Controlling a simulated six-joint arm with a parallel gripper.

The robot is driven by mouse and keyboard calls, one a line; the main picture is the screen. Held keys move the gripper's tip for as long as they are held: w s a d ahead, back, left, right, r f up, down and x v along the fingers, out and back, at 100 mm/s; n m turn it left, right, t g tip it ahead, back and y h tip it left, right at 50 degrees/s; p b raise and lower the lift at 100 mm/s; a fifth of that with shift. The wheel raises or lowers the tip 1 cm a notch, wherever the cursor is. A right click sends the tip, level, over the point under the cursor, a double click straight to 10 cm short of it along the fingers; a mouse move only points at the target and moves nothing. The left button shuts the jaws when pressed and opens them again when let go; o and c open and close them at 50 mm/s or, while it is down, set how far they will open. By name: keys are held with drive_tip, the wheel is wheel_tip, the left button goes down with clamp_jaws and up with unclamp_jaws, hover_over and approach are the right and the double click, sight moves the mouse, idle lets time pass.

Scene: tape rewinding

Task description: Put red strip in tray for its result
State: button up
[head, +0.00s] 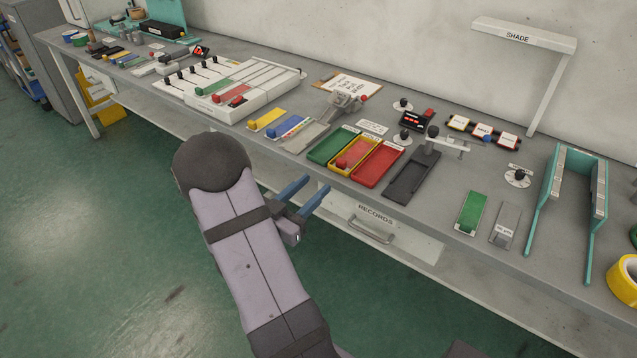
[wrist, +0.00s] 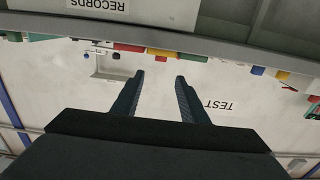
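A red strip with a red knob (head: 341,163) appears to lie in the yellow-rimmed tray (head: 374,146) on the bench. A green tray (head: 330,144) is left of it, and a red tray (head: 381,166) and a dark grey tray (head: 412,178) are to its right. Another red piece (head: 232,98) lies on the white rack beside a green one. My gripper (head: 317,183) is open and empty, in front of the bench edge near the trays, touching nothing. Its two separated fingers also show in the wrist view (wrist: 160,76).
A yellow strip (head: 268,119) and a blue strip (head: 291,126) lie left of the trays. A green strip (head: 471,210) lies to their right, near a teal frame (head: 546,205). A drawer marked RECORDS (head: 385,222) is below the bench top. The floor in front is clear.

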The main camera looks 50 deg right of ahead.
drive_tip(key=shift+a, duration=0.2)
drive_tip(key=w+a+f+n+t+y, duration=0.4)
drive_tip(key=w+a+t+y, duration=0.25)
drive_tip(key=w, duration=0.45)
drive_tip(key=w+a+f+n+t+y, duration=0.1)
drive_tip(key=w+a+n+y, duration=0.15)
drive_tip(key=a, duration=0.45)
drive_tip(key=w+a+f+n+t+y, duration=0.15)
drive_tip(key=a+y, duration=0.25)
drive_tip(key=a, duration=0.4)
drive_tip(key=s+a+f+n+g+y, duration=0.2)
drive_tip(key=s+a+n+g+y, duration=0.3)
drive_tip(key=a, duration=0.6)
drive_tip(key=s+a+n+g, duration=0.1)
drive_tip(key=s+n+g, duration=0.1)
drive_tip(key=s, duration=0.5)
drive_tip(key=s+a+r+n+g, duration=0.1)
drive_tip(key=s+n+g, duration=0.1)
drive_tip(key=s, duration=0.6)
drive_tip(key=shift+s+a+r+n, duration=0.2)
drive_tip(key=shift+a+n, duration=0.1)
drive_tip(key=shift+n, duration=0.2)
